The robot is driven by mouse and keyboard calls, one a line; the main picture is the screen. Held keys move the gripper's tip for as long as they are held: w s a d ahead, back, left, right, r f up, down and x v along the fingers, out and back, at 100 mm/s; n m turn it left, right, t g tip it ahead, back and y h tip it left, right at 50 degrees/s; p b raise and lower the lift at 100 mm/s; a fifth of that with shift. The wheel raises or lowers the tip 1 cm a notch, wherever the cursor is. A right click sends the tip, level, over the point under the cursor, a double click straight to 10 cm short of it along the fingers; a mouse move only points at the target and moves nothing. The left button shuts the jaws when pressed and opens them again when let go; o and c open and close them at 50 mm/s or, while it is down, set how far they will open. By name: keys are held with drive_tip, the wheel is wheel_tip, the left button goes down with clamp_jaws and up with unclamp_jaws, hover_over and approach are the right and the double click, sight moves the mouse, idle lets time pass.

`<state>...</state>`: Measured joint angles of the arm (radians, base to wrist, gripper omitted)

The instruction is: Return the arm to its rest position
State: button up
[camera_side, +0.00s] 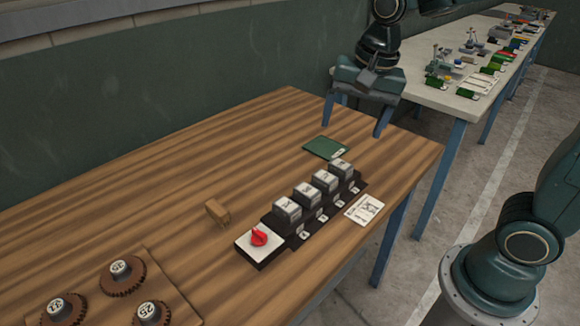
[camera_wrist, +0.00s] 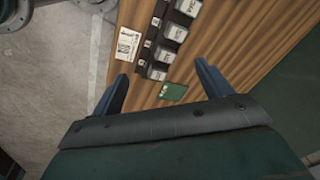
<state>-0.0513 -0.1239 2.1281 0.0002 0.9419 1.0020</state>
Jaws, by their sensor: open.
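My gripper (camera_side: 364,110) hangs above the far right end of the wooden table (camera_side: 150,190) in the side view. Its two blue fingers are spread wide with nothing between them. In the wrist view my gripper (camera_wrist: 165,90) shows its fingers apart over the table top. Below it lie a green card (camera_side: 326,148) and a black rack with several grey-topped blocks (camera_side: 325,181). The green card also shows in the wrist view (camera_wrist: 173,92), between the fingers in the picture but lower down.
A red knob (camera_side: 259,236) on a white-topped box ends the rack's near side. A small wooden block (camera_side: 217,212) and a printed card (camera_side: 364,209) lie beside the rack. Numbered round pieces (camera_side: 121,270) sit at the near left. A cluttered white table (camera_side: 440,95) stands behind.

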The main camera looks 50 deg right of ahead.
drive_tip(key=s+d+r+n+t, duration=0.1)
drive_tip(key=s+n+t, duration=0.2)
drive_tip(key=s+n, duration=0.7)
drive_tip(key=s, duration=0.4)
drive_tip(key=shift+d+r+n, duration=0.3)
drive_tip(key=shift+r+n, duration=0.1)
idle(0.7)
